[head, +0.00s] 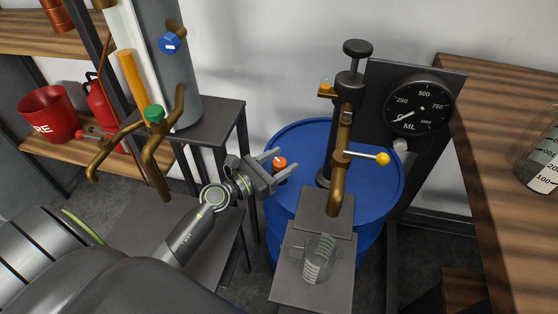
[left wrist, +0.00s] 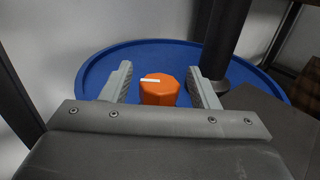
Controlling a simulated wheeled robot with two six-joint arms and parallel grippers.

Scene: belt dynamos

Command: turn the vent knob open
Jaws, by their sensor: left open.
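The vent knob (head: 280,163) is a small orange knob on the top of a blue drum (head: 385,187). In the left wrist view the orange knob (left wrist: 159,90) has faceted sides and a white mark line on its top, lying roughly left to right. My left gripper (head: 276,158) is open at the knob, with one finger on either side of it in the left wrist view. Gaps show between the knob and both fingers, so I see no grip on it. My right gripper is not in view.
A brass pump (head: 346,120) with a yellow-tipped lever (head: 382,158) rises from the drum beside a dial gauge (head: 418,107). A glass beaker (head: 319,258) stands below its spout. Brass pipes with a green knob (head: 154,113) are at left. A wooden bench (head: 490,170) is at right.

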